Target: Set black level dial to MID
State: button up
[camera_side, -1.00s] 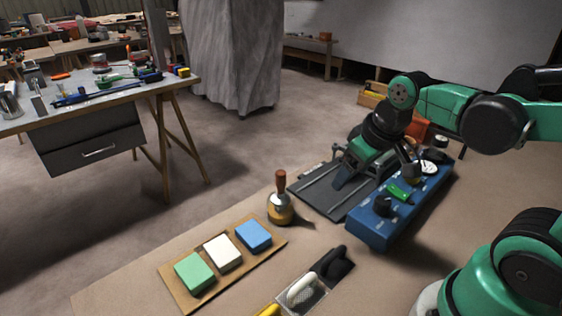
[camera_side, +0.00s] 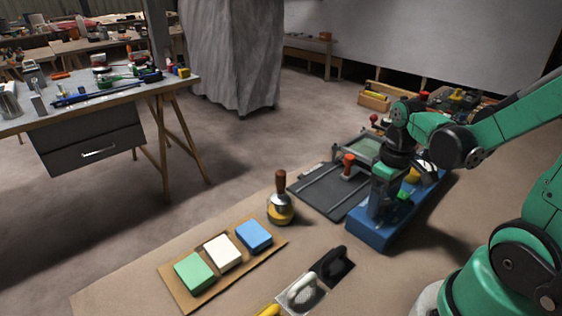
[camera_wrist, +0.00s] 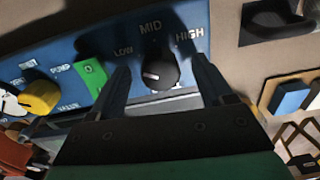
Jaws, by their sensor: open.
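The blue control panel (camera_side: 366,236) lies on the bench under my gripper (camera_side: 381,212). In the wrist view, the black level dial (camera_wrist: 160,72) is a round black knob on the panel (camera_wrist: 60,60). The words LOW, MID and HIGH (camera_wrist: 189,35) arch above it. Its white mark is on the left side, pointing left towards the LOW side, not at MID. My gripper's fingers stand open, one on each side of the dial, with gaps showing. In the side view the dial is hidden behind my gripper.
A green switch (camera_wrist: 92,76) sits left of the dial, close to my left finger. A yellow knob (camera_wrist: 40,96) is farther left. A wooden-handled tool (camera_side: 280,205), a tray of coloured blocks (camera_side: 188,301) and a black-handled tool (camera_side: 333,265) stand nearby.

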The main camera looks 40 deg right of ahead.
jog(key=shift+f, duration=0.1)
jog(key=shift+c, duration=0.2)
grip_shut()
jog(key=m, duration=0.5)
jog(key=shift+m, duration=0.3)
jog(key=m, duration=0.6)
dwell(0.6)
